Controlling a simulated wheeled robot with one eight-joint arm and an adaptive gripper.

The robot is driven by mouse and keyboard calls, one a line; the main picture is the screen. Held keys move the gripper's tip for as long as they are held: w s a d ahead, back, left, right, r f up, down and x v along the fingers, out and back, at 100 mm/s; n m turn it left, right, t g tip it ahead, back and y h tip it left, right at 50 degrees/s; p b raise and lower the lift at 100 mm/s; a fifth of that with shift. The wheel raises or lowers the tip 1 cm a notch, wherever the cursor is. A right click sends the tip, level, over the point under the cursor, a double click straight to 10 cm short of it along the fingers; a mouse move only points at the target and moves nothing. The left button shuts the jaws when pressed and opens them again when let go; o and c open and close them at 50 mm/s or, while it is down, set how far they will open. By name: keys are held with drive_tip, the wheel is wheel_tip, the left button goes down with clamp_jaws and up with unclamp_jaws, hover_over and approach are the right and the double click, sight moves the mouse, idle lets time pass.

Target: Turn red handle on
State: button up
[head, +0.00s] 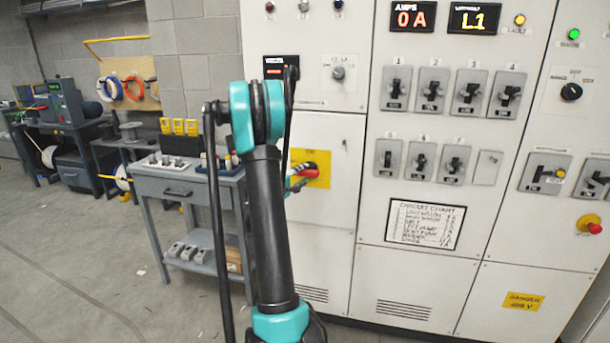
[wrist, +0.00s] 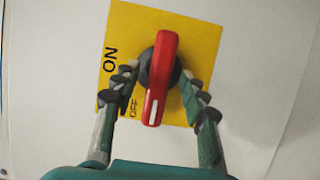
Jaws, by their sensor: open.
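The red handle (wrist: 160,78) sits on a dark round hub on a yellow plate (wrist: 205,30) marked ON and OFF. Its white-marked end points down in the wrist view, close to the OFF lettering. My gripper (wrist: 158,80) is open, with one finger on each side of the handle. A gap shows on the right; on the left the finger is close to the hub, and I cannot tell if it touches. In the head view the red handle (head: 304,171) and yellow plate (head: 322,180) show just right of my arm, which partly hides them and my gripper (head: 292,182).
The handle's pale cabinet panel (head: 335,225) is flat around the plate. Rows of black switches (head: 430,88) and a red emergency button (head: 594,227) are to the right. A grey cart (head: 185,187) stands left of my arm. Open floor lies at the lower left.

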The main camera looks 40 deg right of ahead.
drive_tip(key=shift+x, duration=0.9)
clamp_jaws()
